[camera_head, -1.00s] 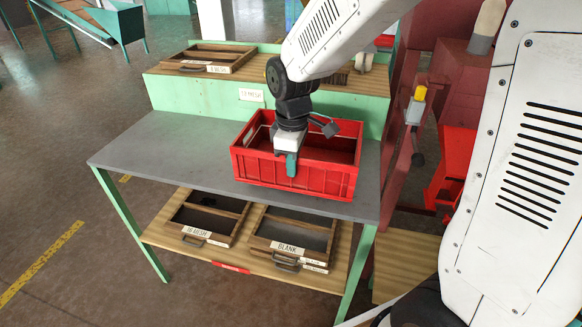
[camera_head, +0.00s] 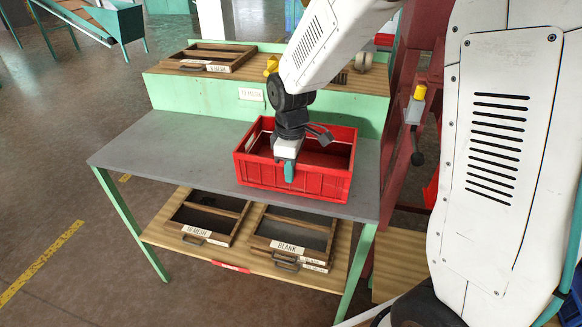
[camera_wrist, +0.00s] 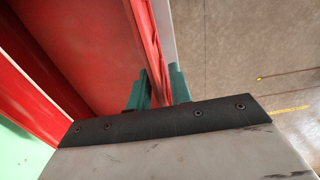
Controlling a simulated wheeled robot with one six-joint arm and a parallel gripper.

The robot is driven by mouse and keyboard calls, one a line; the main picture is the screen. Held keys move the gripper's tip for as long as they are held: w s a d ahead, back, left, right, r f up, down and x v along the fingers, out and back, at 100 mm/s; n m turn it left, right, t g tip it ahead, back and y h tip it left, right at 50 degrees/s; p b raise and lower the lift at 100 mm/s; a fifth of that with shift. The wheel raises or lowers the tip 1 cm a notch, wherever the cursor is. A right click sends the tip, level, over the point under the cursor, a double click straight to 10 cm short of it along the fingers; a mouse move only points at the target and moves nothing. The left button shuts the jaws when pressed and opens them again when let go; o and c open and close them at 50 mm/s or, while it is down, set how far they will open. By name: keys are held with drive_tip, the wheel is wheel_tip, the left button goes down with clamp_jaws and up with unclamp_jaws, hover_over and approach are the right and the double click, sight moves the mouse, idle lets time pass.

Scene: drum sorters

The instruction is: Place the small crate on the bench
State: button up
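The small crate (camera_head: 325,184) is red, open-topped and upright, over the right part of the grey bench top (camera_head: 150,145). Its front wall is close to the bench's front edge. I cannot tell whether its bottom touches the bench top or hangs just above it. My gripper (camera_head: 289,172) points down at the crate's front wall. In the wrist view its teal fingers (camera_wrist: 160,80) stand on either side of the crate's red wall (camera_wrist: 148,45) and appear closed on it. The crate's inside looks empty where it shows; my arm hides part of it.
A raised green-fronted shelf (camera_head: 215,98) behind the bench holds a wooden sieve frame (camera_head: 208,57) and small items. More wooden frames (camera_head: 290,240) lie on the lower shelf. A dark red post (camera_head: 393,160) stands at the right. The bench's left half is clear.

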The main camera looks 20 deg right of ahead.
drive_tip(key=shift+o, duration=0.2)
drive_tip(key=shift+r, duration=0.1)
wheel_tip(320, 180, up, 12)
drive_tip(key=s+d+r+m, duration=0.2)
drive_tip(key=s, duration=0.4)
drive_tip(key=s+d+r+m, duration=0.1)
drive_tip(key=s+r+m, duration=0.2)
drive_tip(key=s, duration=0.4)
drive_tip(key=shift+s+d+t, duration=0.25)
drive_tip(key=shift+d+t, duration=0.1)
drive_tip(key=shift+t, duration=0.05)
drive_tip(key=shift+o, duration=0.4)
drive_tip(key=s+d+m, duration=0.1)
drive_tip(key=s+m, duration=0.4)
drive_tip(key=s, duration=0.6)
drive_tip(key=shift+s+d+f+m+t, duration=0.3)
drive_tip(key=shift+d+f, duration=0.1)
drive_tip(key=shift+f, duration=0.05)
drive_tip(key=shift+s+f, duration=0.1)
drive_tip(key=shift+s, duration=0.25)
